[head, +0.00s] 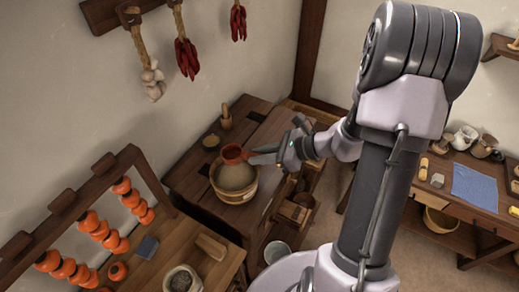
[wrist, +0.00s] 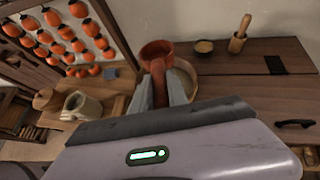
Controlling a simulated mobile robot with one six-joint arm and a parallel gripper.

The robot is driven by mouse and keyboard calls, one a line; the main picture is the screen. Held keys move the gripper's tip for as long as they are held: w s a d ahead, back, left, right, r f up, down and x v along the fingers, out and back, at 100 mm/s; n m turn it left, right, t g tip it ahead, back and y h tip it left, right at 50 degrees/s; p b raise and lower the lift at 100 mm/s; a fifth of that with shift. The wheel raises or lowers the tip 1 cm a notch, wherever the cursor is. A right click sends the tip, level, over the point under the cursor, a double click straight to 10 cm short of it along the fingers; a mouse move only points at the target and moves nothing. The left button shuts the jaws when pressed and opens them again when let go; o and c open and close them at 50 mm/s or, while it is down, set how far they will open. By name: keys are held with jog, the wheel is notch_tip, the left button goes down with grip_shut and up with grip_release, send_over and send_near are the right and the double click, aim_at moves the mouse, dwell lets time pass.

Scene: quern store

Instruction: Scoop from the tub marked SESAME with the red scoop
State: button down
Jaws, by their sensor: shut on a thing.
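The red scoop (head: 233,153) is held by its handle in my gripper (head: 284,153). Its bowl is over the far side of a round wooden tub (head: 238,197) with a pale tan fill (head: 236,177). In the wrist view the scoop (wrist: 157,52) points away from my gripper (wrist: 158,96), whose two fingers are shut on the handle. The tub (wrist: 187,70) shows partly behind the scoop and fingers there. I cannot tell whether the scoop touches the fill or holds anything. No SESAME marking is readable.
The tub stands on a dark wooden table (head: 193,176). A mortar with pestle (head: 226,119) and a small bowl (head: 211,141) stand behind it. A rack of orange fruit (head: 97,226) is at left. A bench with a blue cloth (head: 474,187) is at right.

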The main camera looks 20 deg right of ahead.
jog(key=shift+w+a+r+g+h+p, duration=0.1)
jog(key=shift+r+g+h+p, duration=0.35)
jog(key=shift+p, duration=1.3)
jog(key=shift+w+a+r+g+h+p, duration=0.15)
jog(key=shift+g+h+p, duration=0.5)
jog(key=shift+p, duration=1.05)
jog(key=h+p, duration=0.1)
jog(key=p, duration=0.2)
jog(key=shift+r+g+p, duration=0.15)
jog(key=shift+g+p, duration=0.15)
jog(key=shift+g, duration=0.1)
jog(key=g+h+p, duration=0.1)
jog(key=p, duration=0.4)
jog(key=g+h+p, duration=0.1)
jog(key=p, duration=0.4)
jog(key=shift+r+h, duration=0.3)
jog(key=shift+h, duration=0.1)
notch_tip(320, 180, down, 8)
jog(key=b, duration=0.6)
jog(key=shift+f, duration=0.15)
jog(key=shift+s+d+r+t+y+b, duration=0.1)
jog(key=shift+r+t+y+b, duration=0.8)
jog(key=shift+b, duration=2)
jog(key=shift+s+d+r+t+y+b, duration=0.1)
jog(key=shift+r+t+y+b, duration=0.3)
jog(key=shift+t+y+b, duration=1.7)
jog(key=shift+s+d+r+y+b, duration=0.1)
jog(key=shift+r+y+b, duration=0.55)
jog(key=shift+b, duration=3.05)
